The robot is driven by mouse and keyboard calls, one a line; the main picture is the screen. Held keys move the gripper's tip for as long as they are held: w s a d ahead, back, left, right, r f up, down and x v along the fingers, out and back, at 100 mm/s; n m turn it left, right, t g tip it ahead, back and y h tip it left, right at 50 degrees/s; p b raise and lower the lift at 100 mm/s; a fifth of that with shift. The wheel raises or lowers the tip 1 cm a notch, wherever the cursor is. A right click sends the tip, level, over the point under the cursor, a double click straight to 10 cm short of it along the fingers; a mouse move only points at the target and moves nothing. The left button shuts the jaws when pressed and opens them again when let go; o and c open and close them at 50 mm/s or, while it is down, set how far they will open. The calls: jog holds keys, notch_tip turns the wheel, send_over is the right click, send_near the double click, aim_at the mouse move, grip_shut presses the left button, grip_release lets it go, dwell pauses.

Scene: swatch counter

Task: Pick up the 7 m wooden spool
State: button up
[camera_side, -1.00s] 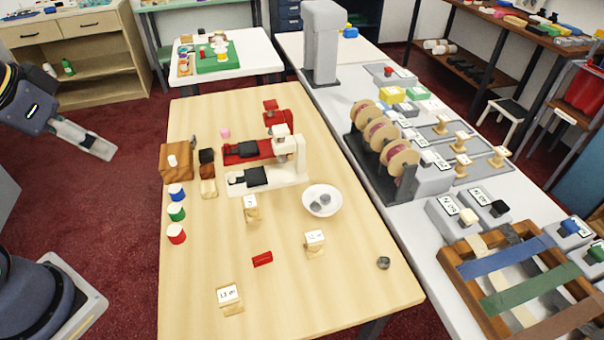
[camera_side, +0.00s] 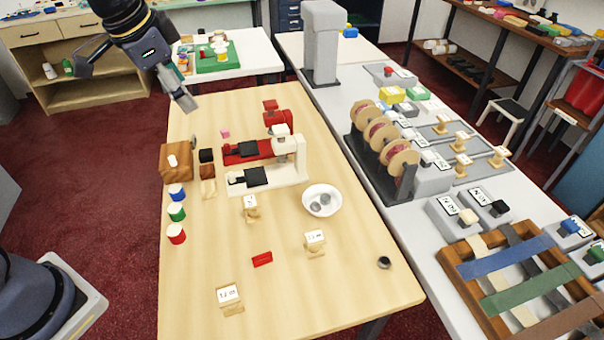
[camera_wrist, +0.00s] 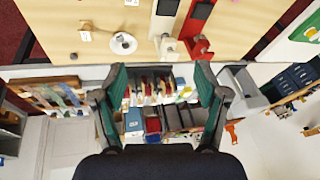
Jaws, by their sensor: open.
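Three small wooden spools with white label cards stand on the wooden table in the side view: one near the middle (camera_side: 250,208), one right of it (camera_side: 315,242), and one near the front (camera_side: 229,298). The print is too small to tell which card reads 7 m. A labelled spool (camera_wrist: 86,31) also shows in the wrist view, left of the bowl. My gripper (camera_side: 134,88) is open and empty, held in the air off the table's back left corner. Its two green-padded fingers (camera_wrist: 160,70) are spread wide in the wrist view, with nothing between them close by.
A white bowl (camera_side: 322,200), red block (camera_side: 262,259) and dark ring (camera_side: 384,262) lie near the spools. Red and white devices (camera_side: 268,177) stand farther back. Coloured thread spools (camera_side: 176,212) line the left edge. A ribbon reel rack (camera_side: 385,150) stands on the right counter.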

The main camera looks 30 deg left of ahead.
jog(key=w+d+f+m+g, duration=0.1)
jog(key=w+d+f, duration=0.1)
jog(key=w+f, duration=0.3)
jog(key=w+d+f+m+g, duration=0.1)
jog(key=w+d+f+g, duration=0.1)
jog(key=f, duration=0.5)
jog(key=g, duration=0.1)
send_over(250, 201)
notch_tip(250, 201, down, 8)
notch_tip(250, 201, down, 9)
jog(key=shift+a+f, duration=0.15)
notch_tip(250, 201, down, 6)
jog(key=shift+r, duration=0.1)
jog(key=c, duration=1.2)
